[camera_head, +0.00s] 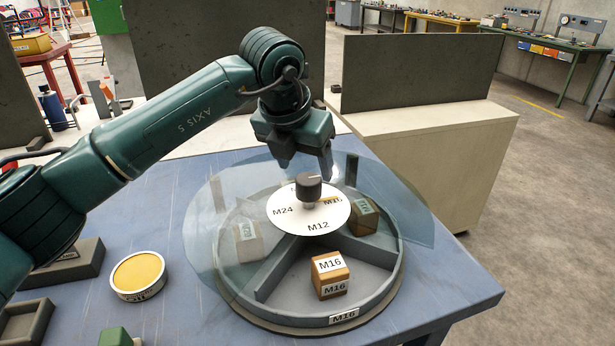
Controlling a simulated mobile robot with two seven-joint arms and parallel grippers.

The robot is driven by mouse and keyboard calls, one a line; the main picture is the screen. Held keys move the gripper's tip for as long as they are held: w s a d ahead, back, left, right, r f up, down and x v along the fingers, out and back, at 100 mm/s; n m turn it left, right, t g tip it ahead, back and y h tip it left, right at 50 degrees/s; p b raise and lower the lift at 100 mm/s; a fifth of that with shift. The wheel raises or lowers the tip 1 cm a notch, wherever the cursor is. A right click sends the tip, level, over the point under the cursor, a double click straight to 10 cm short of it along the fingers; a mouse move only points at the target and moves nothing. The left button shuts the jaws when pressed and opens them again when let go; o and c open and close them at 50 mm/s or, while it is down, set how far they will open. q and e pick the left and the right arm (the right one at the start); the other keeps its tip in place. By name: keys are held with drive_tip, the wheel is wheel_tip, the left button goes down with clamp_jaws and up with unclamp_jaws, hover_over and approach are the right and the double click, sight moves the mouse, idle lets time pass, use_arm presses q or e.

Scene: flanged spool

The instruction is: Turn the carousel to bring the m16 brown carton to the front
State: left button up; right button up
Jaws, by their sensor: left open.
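The carousel (262,303) is a round grey tray split by dividers, under a clear cover. A dark knob (308,188) stands at its centre over a white disc (309,218) marked M24, M12 and M16. The brown carton (329,276) labelled M16 sits in the front compartment, above a rim label M16 (344,315). A pale carton (248,242) is in the left compartment and a darker brown carton (364,216) in the right one; their labels are hard to read. My left gripper (303,160) is open and empty, above and just behind the knob. My right gripper is out of view.
A round tin with a yellow top (139,273) stands on the blue table (185,215), left of the carousel. Dark grey bins (72,262) and a green item (115,337) lie further left. A beige cabinet (432,165) with a dark panel stands behind.

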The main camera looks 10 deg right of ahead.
use_arm(q)
drive_tip(key=v, duration=0.8)
drive_tip(key=shift+s, duration=0.1)
